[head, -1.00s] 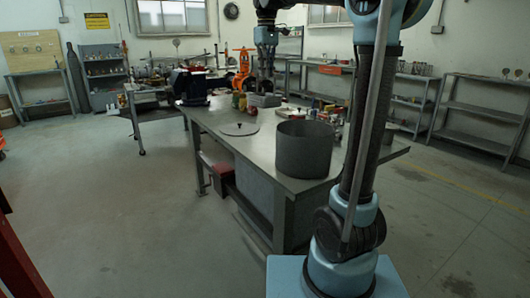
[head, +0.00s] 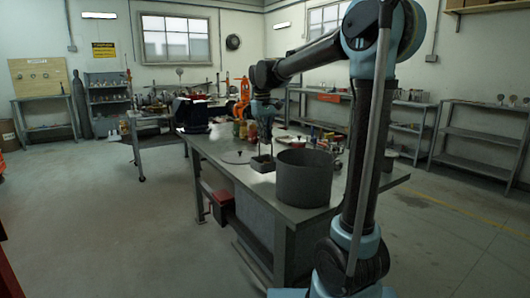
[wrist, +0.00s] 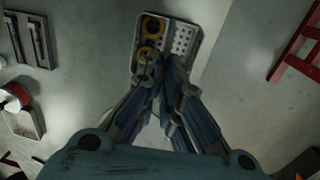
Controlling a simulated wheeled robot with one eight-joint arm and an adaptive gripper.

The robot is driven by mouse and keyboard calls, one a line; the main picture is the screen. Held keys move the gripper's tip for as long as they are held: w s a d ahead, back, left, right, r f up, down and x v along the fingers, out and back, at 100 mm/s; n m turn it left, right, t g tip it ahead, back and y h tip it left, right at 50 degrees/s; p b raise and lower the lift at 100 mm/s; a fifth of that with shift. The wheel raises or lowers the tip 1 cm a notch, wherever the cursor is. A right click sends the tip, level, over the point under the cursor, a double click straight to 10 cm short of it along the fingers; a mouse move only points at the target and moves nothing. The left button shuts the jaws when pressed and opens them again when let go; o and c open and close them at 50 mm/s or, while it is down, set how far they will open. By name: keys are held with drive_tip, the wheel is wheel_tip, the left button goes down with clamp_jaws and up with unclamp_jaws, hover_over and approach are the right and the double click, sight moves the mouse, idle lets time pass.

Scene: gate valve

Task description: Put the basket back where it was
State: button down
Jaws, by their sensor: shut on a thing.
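The basket (head: 263,163) is a small grey open tray below my gripper (head: 265,145), between the round lid and the big pot in the head view. In the wrist view the basket (wrist: 185,48) shows from above, with a perforated bottom and yellow rings inside. My gripper (wrist: 163,75) is shut on the basket's near side, its fingers converging there. The basket hangs over or very near the bench (head: 240,182); I cannot tell whether it touches the top.
A large grey pot (head: 303,179) stands close to the right of the basket. A flat round lid (head: 236,157) lies to its left. Cans and small items crowd the bench behind. A red box (head: 222,206) sits under the bench.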

drive_tip(key=shift+f, duration=2.15)
drive_tip(key=c, duration=1.8)
unclamp_jaws()
drive_tip(key=r, duration=1.2)
drive_tip(key=shift+s+a, duration=0.3)
drive_tip(key=shift+a, duration=0.1)
